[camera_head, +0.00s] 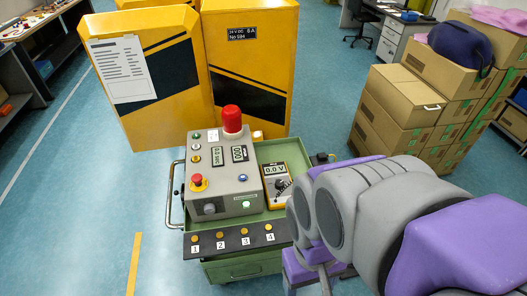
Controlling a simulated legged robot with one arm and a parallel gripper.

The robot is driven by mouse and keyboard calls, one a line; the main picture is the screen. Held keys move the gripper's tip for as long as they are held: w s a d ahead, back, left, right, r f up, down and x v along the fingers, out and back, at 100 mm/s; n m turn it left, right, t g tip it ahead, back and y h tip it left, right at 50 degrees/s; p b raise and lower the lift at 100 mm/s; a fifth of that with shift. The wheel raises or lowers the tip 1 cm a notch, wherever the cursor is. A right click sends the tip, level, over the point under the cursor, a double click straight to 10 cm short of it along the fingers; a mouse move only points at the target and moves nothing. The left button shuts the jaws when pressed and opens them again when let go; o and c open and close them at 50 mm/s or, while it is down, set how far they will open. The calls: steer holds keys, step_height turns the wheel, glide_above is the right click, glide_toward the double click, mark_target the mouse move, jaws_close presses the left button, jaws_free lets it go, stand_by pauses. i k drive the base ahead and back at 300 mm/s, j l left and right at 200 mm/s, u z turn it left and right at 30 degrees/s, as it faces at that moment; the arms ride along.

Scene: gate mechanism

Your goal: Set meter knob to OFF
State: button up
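A small yellow meter (277,197) lies on the green cart, just right of the grey control box. Its display reads 0.0 V. Its dark round knob (283,185) sits below the display. The knob's pointer and the OFF mark are too small to read. My grey and purple arm reaches in from the right, and its rounded joints come close to the meter's right side in the picture. I cannot make out any gripper fingers. Nothing is seen touching the knob.
The grey control box (222,185) carries a red beacon (232,120) and a red push button. A black strip (232,239) with numbered buttons runs along the green cart's front (240,268). Yellow cabinets (145,75) stand behind. Cardboard boxes (400,105) are stacked at right.

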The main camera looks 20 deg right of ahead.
mark_target(279, 183)
steer(key=i+l+z, duration=0.2)
steer(key=z, duration=0.15)
steer(key=i+z, duration=0.3)
steer(key=i, duration=0.15)
